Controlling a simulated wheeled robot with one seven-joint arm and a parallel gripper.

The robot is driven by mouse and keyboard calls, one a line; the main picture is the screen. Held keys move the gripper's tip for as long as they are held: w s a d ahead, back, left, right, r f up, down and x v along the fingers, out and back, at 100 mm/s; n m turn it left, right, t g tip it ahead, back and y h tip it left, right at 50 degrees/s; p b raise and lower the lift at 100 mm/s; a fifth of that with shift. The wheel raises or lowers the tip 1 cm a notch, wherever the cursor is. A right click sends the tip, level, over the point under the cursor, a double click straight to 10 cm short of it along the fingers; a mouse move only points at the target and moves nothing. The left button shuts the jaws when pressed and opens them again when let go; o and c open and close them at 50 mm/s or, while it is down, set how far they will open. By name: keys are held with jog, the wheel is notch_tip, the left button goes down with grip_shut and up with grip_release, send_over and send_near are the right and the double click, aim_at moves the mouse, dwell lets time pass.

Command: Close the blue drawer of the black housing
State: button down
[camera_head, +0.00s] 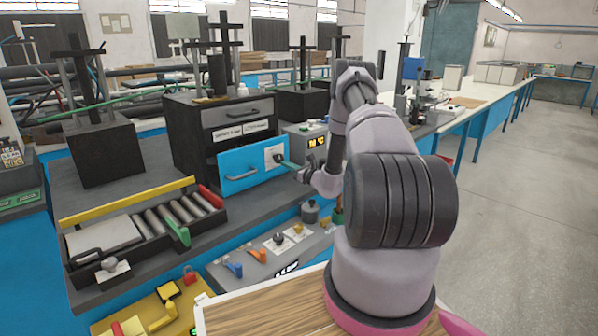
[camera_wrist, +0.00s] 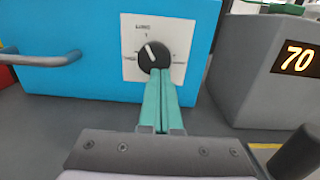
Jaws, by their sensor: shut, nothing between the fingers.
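The blue drawer (camera_head: 237,163) is at the bottom of the black housing (camera_head: 188,130), below a grey drawer (camera_head: 237,112). Its face appears to stand out in front of the housing. It has a bar handle (camera_head: 241,176) on the left and a white plate with a black dial on the right. In the wrist view the blue drawer (camera_wrist: 75,85) fills the upper left, with the dial (camera_wrist: 153,54) straight ahead. My gripper (camera_wrist: 160,72) is shut and empty, its teal fingertips at the dial's lower edge; I cannot tell whether they touch. My gripper (camera_head: 281,159) also shows in the head view.
A grey box with a lit display (camera_head: 312,140) stands close to the right of the drawer. A tray with rollers (camera_head: 165,222) and a yellow bar lies front left. A grey panel with knobs (camera_head: 262,253) is below the drawer. Bare dark bench top lies before the housing.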

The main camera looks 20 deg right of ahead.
jog(key=x, duration=0.9)
jog(key=shift+w+f, duration=0.15)
jog(key=shift+w, duration=0.2)
jog(key=shift+w+a, duration=0.1)
jog(key=shift+a, duration=0.05)
jog(key=shift+r, duration=0.3)
